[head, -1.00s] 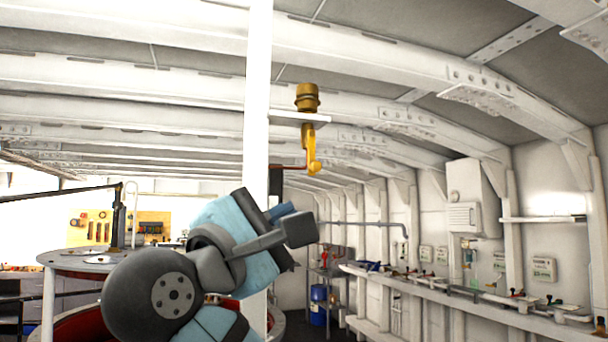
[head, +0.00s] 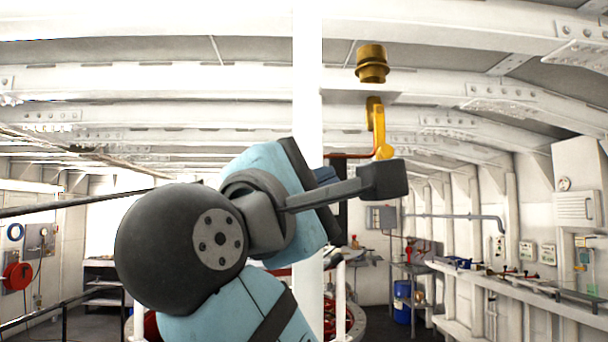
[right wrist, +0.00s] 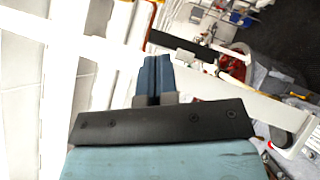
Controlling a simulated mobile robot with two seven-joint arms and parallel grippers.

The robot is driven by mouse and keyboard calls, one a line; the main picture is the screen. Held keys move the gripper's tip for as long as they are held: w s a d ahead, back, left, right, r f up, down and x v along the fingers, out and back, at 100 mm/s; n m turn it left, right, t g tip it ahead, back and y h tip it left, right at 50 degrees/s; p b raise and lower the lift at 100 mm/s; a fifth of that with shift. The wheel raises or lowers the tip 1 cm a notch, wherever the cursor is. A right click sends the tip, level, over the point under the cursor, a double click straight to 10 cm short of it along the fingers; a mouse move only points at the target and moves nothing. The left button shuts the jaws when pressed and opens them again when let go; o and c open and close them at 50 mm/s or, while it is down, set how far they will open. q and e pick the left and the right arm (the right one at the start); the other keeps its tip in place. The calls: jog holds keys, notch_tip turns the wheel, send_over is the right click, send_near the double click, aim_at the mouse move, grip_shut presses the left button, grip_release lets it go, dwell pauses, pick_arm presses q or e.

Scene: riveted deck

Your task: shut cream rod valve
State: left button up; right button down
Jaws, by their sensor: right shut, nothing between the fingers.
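I cannot make out a cream-coloured rod valve for sure. In the head view a brass-topped fitting (head: 372,64) stands above a white bracket on the post, with a yellow arm (head: 380,130) hanging below. A thin red rod (head: 350,156) runs near the arm's lower end. My right gripper (head: 325,174) is below and left of the yellow arm, in front of the white post, partly hidden by its own wrist parts. In the right wrist view its dark blue fingers (right wrist: 157,66) are together and empty. My left gripper is out of view.
The white post (head: 308,80) rises close beside my right gripper. A black bar (right wrist: 190,46) lies beyond the fingertips in the right wrist view. A long workbench (head: 530,289) runs along the right wall. A blue drum (head: 402,300) stands farther back.

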aim_at(379, 157)
jog(key=w+d+r+p, duration=0.1)
jog(key=d, duration=0.1)
jog(key=w+d+r+p, duration=0.1)
jog(key=d, duration=0.1)
jog(key=w+d+r, duration=0.1)
jog(key=d, duration=0.1)
jog(key=shift+w+d+p, duration=0.15)
jog(key=shift+w+p, duration=0.1)
jog(key=shift+p, duration=0.15)
jog(key=shift+w, duration=0.1)
jog(key=shift+t, duration=0.3)
